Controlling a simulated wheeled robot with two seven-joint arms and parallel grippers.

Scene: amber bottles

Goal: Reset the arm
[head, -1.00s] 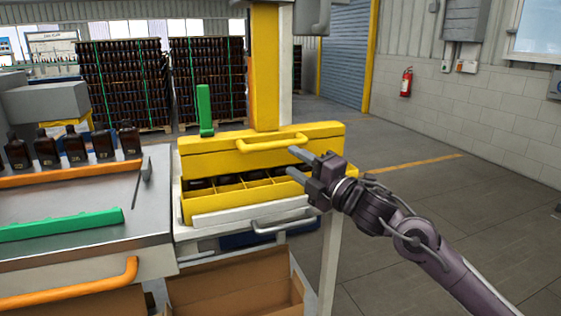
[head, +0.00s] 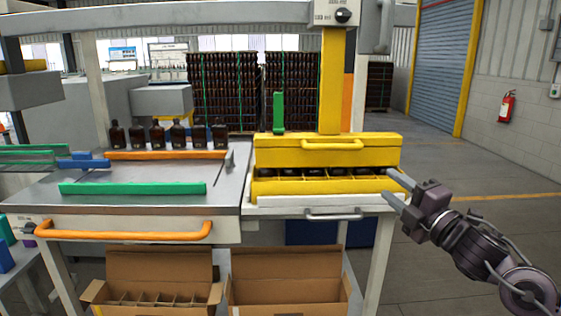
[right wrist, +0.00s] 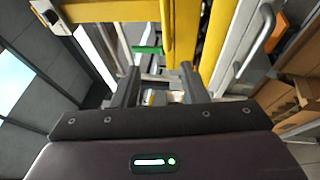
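My right gripper (head: 394,188) is at the right end of the yellow box-like fixture (head: 330,150) in the head view. Its two fingers are spread apart with nothing between them. In the right wrist view the open fingers (right wrist: 158,85) point toward the yellow fixture (right wrist: 120,10). I cannot tell whether a fingertip touches the fixture. Dark bottles sit in the slots of the yellow fixture. My left gripper is not in view.
A row of amber bottles (head: 158,135) stands behind an orange rail (head: 165,155) on the metal table. A green bar (head: 133,188) lies nearer. Two cardboard boxes (head: 288,290) sit below. Open floor (head: 500,235) lies to the right, with a fire extinguisher (head: 506,106) on the wall.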

